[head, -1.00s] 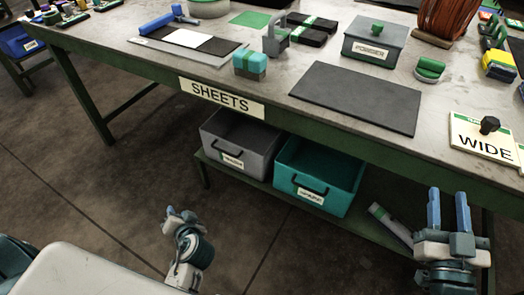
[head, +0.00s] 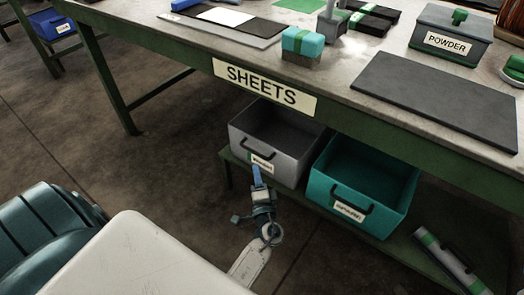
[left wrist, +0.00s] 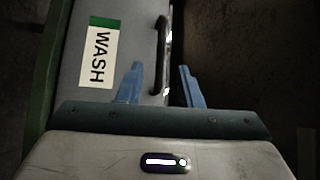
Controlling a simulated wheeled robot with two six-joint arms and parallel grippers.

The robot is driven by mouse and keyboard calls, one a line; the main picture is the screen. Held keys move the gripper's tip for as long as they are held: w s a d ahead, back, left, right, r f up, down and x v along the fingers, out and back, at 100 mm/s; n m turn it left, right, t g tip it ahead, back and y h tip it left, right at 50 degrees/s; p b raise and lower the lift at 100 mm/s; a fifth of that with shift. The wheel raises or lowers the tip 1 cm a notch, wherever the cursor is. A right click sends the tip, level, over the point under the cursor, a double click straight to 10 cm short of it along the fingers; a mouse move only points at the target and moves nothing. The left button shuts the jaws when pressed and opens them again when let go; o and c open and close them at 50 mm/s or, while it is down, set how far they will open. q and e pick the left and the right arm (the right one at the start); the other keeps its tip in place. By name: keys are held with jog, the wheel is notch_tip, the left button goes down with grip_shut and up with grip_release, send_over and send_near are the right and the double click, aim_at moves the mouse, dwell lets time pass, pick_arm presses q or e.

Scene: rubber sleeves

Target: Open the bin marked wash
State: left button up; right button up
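The grey bin (head: 292,162) sits on the low shelf under the table. Its label reads WASH in the left wrist view (left wrist: 98,52), with a dark handle (left wrist: 161,52) beside it. My left gripper (head: 257,172) is in front of this bin, close to its label and handle, and partly covers them in the head view. In the left wrist view its two blue fingers (left wrist: 160,72) stand apart, with the near end of the handle between them in the picture. I cannot tell whether they touch it. My right gripper is not in view.
A teal bin (head: 330,192) with its own handle stands right of the grey one. A pale tube with green bands (head: 447,260) lies on the shelf at the right. Above is the table edge with a SHEETS sign (head: 263,88). The floor left of the shelf is clear.

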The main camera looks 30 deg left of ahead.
aim_at(253, 151)
pick_arm(q)
jog(key=x, duration=0.9)
jog(key=shift+w+a, duration=0.2)
jog(key=shift+a, duration=0.1)
grip_shut()
